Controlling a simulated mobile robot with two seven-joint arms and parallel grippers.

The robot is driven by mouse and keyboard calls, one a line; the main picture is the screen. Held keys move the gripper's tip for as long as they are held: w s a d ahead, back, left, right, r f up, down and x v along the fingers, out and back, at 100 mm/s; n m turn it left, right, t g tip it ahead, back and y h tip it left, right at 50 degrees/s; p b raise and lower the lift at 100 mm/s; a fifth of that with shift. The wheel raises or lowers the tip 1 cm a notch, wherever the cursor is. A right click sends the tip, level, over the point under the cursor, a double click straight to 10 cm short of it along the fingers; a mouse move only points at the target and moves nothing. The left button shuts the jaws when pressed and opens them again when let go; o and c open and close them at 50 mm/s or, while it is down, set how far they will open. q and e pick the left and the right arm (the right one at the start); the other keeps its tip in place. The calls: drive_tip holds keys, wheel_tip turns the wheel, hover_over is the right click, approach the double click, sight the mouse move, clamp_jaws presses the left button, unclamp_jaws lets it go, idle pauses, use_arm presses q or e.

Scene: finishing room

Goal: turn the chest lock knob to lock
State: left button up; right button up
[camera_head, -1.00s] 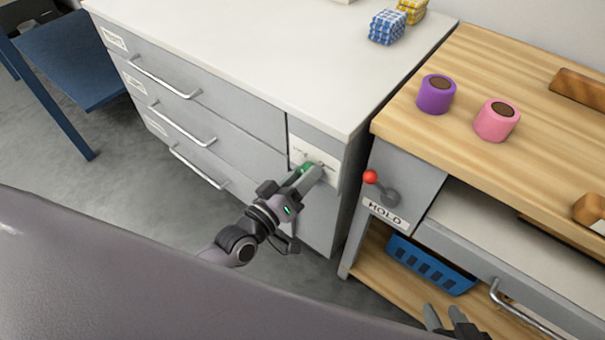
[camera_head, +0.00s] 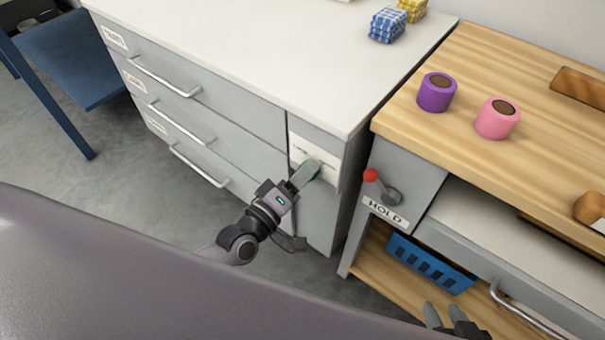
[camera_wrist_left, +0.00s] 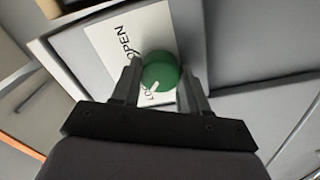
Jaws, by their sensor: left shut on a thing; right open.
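The green lock knob (camera_wrist_left: 160,72) sits on a white label plate (camera_wrist_left: 108,42) on the grey chest (camera_head: 268,122). The plate carries the word OPEN and a second word partly hidden by the knob. A white pointer mark on the knob aims toward that partly hidden word. My left gripper (camera_head: 309,172) is shut on the knob, with one finger on each side of it in the left wrist view (camera_wrist_left: 160,95). In the head view the fingers mostly hide the knob. My right gripper (camera_head: 444,314) is open and empty at the bottom edge, away from the chest.
A wooden workbench (camera_head: 470,60) stands to the right, with a purple roll (camera_head: 436,93) and a pink roll (camera_head: 497,119) on top. A red-tipped lever (camera_head: 372,175) sits above a HOLD label. A blue basket (camera_head: 430,264) is on the lower shelf.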

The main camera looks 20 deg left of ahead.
use_arm(q)
drive_tip(key=o, duration=1)
drive_tip(key=shift+o, duration=0.2)
drive_tip(key=v, duration=0.7)
drive_tip(key=shift+p, duration=0.35)
drive_tip(key=shift+s, duration=0.1)
